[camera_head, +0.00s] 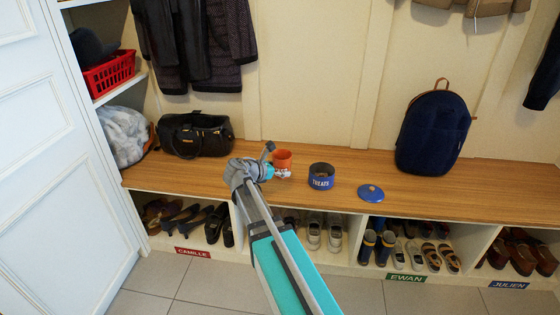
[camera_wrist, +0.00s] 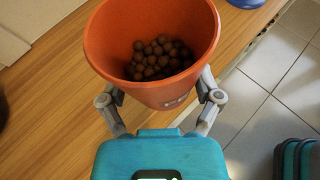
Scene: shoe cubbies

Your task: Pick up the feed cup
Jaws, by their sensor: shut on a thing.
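The feed cup (camera_head: 282,157) is an orange cup near the back of the wooden bench top. In the wrist view the orange cup (camera_wrist: 168,92) is large and upright, with several brown round pellets (camera_wrist: 158,58) inside. My gripper (camera_wrist: 160,102) has one finger on each side of the cup and is shut on it. In the head view my gripper (camera_head: 283,174) is at the cup's near side and covers its lower part. I cannot tell whether the cup's base touches the bench.
A blue "TREATS" tin (camera_head: 321,182) stands open just right of the cup, with its blue lid (camera_head: 371,193) further right. A black bag (camera_head: 195,135) lies to the left and a navy backpack (camera_head: 434,135) stands at the right. The bench top (camera_head: 500,195) is clear at right.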

